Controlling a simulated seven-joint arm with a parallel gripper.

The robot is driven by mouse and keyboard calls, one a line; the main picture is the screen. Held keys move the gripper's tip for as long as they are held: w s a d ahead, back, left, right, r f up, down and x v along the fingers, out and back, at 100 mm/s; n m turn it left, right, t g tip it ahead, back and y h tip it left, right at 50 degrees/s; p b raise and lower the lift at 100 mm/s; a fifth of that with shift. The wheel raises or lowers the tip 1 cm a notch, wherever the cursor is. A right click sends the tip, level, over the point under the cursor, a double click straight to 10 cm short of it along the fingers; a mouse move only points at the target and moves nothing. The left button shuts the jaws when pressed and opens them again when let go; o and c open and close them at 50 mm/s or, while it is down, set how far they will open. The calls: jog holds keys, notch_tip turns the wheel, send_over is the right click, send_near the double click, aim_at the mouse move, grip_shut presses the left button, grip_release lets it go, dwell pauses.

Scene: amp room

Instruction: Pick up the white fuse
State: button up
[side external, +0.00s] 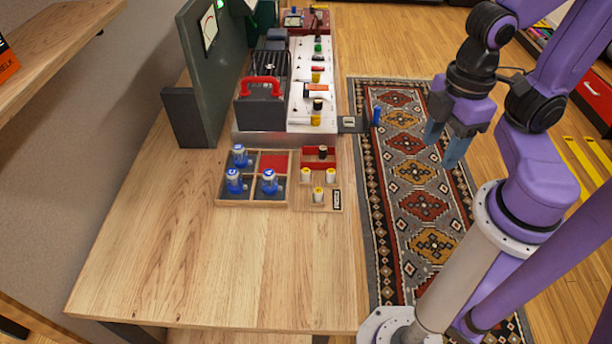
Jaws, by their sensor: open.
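My gripper (443,144) is open and empty, with its blue-grey fingers pointing down. It hangs above the patterned rug, to the right of the table and apart from everything on it. A small wooden fuse holder (336,200) with a dark label sits near the table's right edge. Three small upright cylinders with white and yellow parts stand in it: one at left (306,175), one at right (330,176) and one in front (318,195). A dark-topped piece (322,152) stands in the holder's red back section. I cannot tell which piece is the white fuse.
A wooden divided tray (253,203) holds three blue-and-white tubes left of the holder. Behind stand a dark amp with a red handle (261,86), a white panel (297,112) and a tall grey panel (212,85). The table's front (220,265) is clear.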

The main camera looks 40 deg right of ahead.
jog(key=n+t+h, duration=0.1)
jog(key=n+h, duration=0.3)
jog(key=n, duration=0.6)
send_over(305, 171)
jog(key=s+a, duration=0.2)
jog(key=a, duration=0.3)
notch_tip(305, 171, down, 10)
jog(key=x, duration=1.6)
jog(key=shift+w+f, duration=0.1)
jog(key=shift+f, duration=0.25)
grip_shut()
